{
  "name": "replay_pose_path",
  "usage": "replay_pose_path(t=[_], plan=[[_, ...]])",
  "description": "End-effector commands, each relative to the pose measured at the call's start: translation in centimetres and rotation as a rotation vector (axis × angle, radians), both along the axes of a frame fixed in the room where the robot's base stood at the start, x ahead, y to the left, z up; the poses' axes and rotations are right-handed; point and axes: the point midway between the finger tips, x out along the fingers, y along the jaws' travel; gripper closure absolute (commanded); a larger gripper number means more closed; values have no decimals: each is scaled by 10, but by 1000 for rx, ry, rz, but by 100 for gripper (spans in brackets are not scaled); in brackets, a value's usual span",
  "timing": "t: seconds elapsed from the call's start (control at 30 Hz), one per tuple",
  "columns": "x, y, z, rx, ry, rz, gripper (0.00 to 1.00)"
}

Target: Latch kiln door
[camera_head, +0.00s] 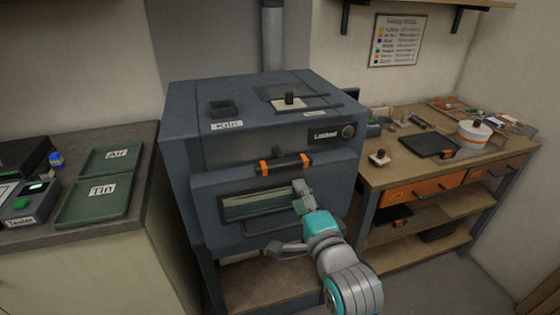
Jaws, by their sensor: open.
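The kiln (180,135) is a large dark grey box in the middle of the view, labelled "Kiln" on top. Its front door (215,235) has a wide window (245,206) and appears closed against the body; whether a small gap is left I cannot tell. A black bar with two orange bands (284,164), which looks like the latch, lies across the door's top edge. My gripper (302,190) is in front of the right part of the window, below the bar. It is open and seems to hold nothing; its fingertips are small and contact with the door is unclear.
A "Loaded" plate (325,134) with a round knob is at the kiln's upper right. Left is a counter with green trays "Air" (112,158) and "Tin" (95,200). Right is a wooden bench (395,172) with a black tray (430,146) and white pot (474,134).

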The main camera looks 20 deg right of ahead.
Motion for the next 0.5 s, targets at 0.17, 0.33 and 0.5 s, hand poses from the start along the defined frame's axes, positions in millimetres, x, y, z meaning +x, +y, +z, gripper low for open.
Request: replay_pose_path(t=[0.17,0.33,0.5], plan=[[8,0,9,29,-4,0,50],[26,0,9,29,-5,0,50],[56,0,9,28,-4,0,50]])
